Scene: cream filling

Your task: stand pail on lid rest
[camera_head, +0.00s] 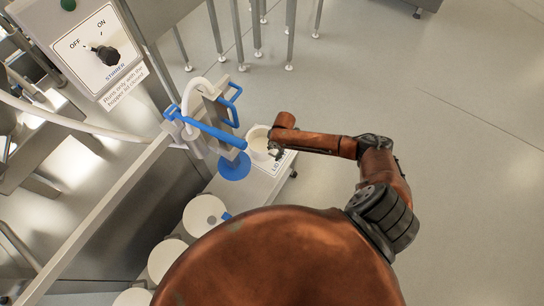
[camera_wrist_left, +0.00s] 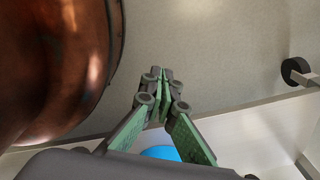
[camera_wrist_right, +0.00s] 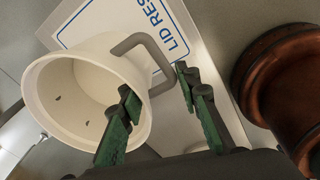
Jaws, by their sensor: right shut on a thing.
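The cream-white pail (camera_head: 258,141) is at the far end of the narrow bench, and its open mouth faces me in the right wrist view (camera_wrist_right: 72,95). The lid rest, a white plate with blue lettering (camera_wrist_right: 110,18), lies just beyond the pail; part of its label (camera_head: 279,166) shows in the head view. Whether the pail's base touches the plate is unclear. My left gripper (camera_wrist_left: 163,82) looks shut and empty; the head view does not show it.
A blue disc (camera_head: 235,166) lies beside the pail under the blue-handled filling spout (camera_head: 212,130). Several round white tops (camera_head: 204,214) line the bench toward me. A machine with a stirrer knob (camera_head: 106,55) stands at left. The floor at right is clear.

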